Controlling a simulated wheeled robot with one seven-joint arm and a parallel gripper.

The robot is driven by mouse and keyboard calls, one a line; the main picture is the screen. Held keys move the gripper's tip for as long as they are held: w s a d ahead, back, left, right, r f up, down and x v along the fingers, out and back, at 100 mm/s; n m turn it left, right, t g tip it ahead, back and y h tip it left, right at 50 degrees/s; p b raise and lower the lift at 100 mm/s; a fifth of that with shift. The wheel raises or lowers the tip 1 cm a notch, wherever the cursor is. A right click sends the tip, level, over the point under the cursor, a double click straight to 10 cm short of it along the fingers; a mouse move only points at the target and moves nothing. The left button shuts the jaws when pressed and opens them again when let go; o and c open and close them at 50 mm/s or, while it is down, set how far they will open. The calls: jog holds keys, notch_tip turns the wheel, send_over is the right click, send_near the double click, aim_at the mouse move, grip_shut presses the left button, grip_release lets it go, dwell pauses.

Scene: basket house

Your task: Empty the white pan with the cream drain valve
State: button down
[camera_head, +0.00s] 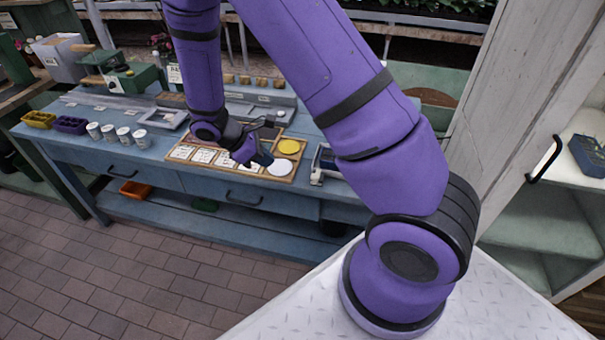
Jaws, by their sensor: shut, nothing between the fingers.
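My gripper (264,158) is shut and empty, just above a shallow wooden-edged tray (233,171) on the blue workbench. The tray holds a row of white cards (202,156), a yellow disc (289,146) and a white disc (279,167). The gripper is close to both discs; I cannot tell whether it touches anything. I cannot clearly make out a white pan with a cream drain valve, and part of the bench is hidden behind my arm.
The blue workbench (160,150) carries several white cups (110,133), yellow (38,119) and purple (71,125) bins, and a green machine (135,78). A scale-like device (323,163) stands right of the tray. An orange bin (134,190) sits below. A white cabinet (530,130) stands right.

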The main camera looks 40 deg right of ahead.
aim_at(317, 176)
jog(key=shift+f, duration=0.1)
jog(key=s+d+r+x, duration=0.1)
jog(key=d+x, duration=0.1)
jog(key=x, duration=1.1)
jog(key=shift+r, duration=0.45)
jog(key=shift+s+n+t, duration=0.1)
jog(key=shift+n+t, duration=0.2)
jog(key=shift+n, duration=0.1)
